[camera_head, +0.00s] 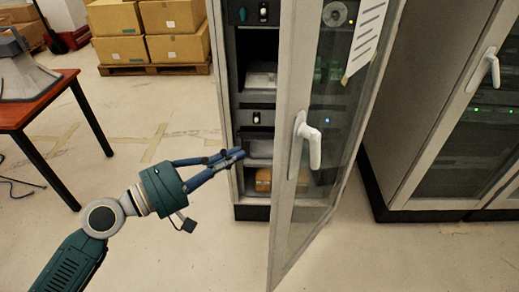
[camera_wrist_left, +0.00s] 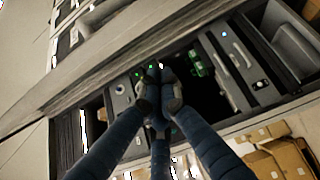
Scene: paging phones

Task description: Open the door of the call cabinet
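The call cabinet (camera_head: 224,100) stands at the centre of the head view. Its glass door (camera_head: 290,205), in a pale frame, stands partly open, with its free edge swung out toward me. A white handle (camera_head: 308,143) is on the front of that frame. My left gripper (camera_head: 242,153) has its fingers drawn together, at the gap left of the door edge, in front of the shelves. In the left wrist view the fingertips (camera_wrist_left: 158,92) meet with nothing seen between them. I cannot tell whether they touch the door. My right gripper is not in view.
A second cabinet with its own white handle (camera_head: 486,68) stands at the right. A red-brown table (camera_head: 40,103) is at the left. Cardboard boxes (camera_head: 178,47) sit on a pallet behind. The floor (camera_head: 150,255) left of the door is clear apart from my arm.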

